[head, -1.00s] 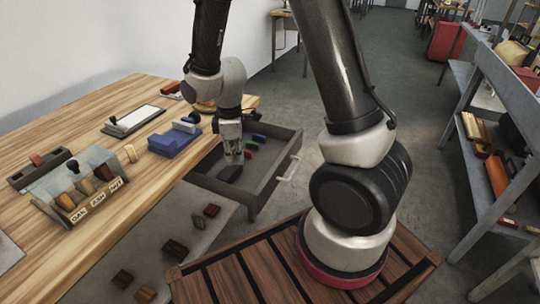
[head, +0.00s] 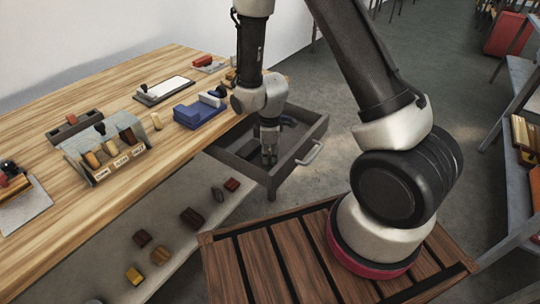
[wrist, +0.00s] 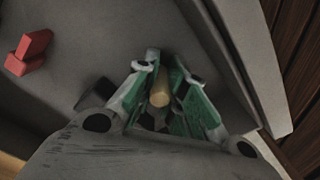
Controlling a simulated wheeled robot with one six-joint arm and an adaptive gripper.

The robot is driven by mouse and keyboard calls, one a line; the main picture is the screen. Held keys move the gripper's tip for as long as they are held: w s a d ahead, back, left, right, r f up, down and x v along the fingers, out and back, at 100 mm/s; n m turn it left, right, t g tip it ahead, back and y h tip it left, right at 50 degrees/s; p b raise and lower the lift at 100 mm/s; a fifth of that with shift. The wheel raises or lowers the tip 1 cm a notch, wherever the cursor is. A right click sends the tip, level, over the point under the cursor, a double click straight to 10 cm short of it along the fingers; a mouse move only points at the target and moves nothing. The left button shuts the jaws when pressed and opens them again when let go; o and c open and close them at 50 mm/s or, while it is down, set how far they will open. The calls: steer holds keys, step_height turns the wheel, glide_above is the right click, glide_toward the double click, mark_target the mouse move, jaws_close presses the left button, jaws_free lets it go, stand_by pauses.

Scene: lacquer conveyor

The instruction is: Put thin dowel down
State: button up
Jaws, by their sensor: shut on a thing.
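The thin dowel (wrist: 160,93) shows in the wrist view as a short tan cylinder, seen nearly end-on between the green-padded fingers. My gripper (wrist: 162,98) is shut on it. In the head view my gripper (head: 268,158) points down inside the open grey drawer (head: 321,127). The dowel cannot be made out there. The wrist view shows the drawer's grey floor (wrist: 60,105) below the fingers. Whether the dowel touches that floor cannot be told.
Red blocks (wrist: 32,47) lie on the drawer floor, left of my gripper in the wrist view. The drawer wall is close on the right. A wooden table (head: 110,190) with a blue holder (head: 197,113) and a labelled rack (head: 108,160) stands to the left.

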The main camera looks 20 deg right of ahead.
mark_target(270, 149)
steer(key=shift+f, duration=0.15)
steer(key=o, duration=0.7)
step_height(270, 149, up, 12)
steer(key=shift+f, duration=0.25)
steer(key=shift+d+r, duration=0.1)
steer(key=shift+r, duration=0.5)
steer(key=s+d+r+m+t, duration=0.15)
steer(key=d+r+m, duration=0.3)
steer(key=r, duration=0.45)
steer(key=s+d+r+m+t, duration=0.1)
steer(key=s+d+r+m, duration=0.3)
steer(key=s+r, duration=0.3)
steer(key=s+d+r+m+t, duration=0.1)
steer(key=s+d+r+m, duration=0.4)
steer(key=s+r, duration=0.3)
steer(key=s+d, duration=0.1)
steer(key=s, duration=0.1)
steer(key=shift+s+t, duration=0.3)
steer(key=shift+t, duration=0.05)
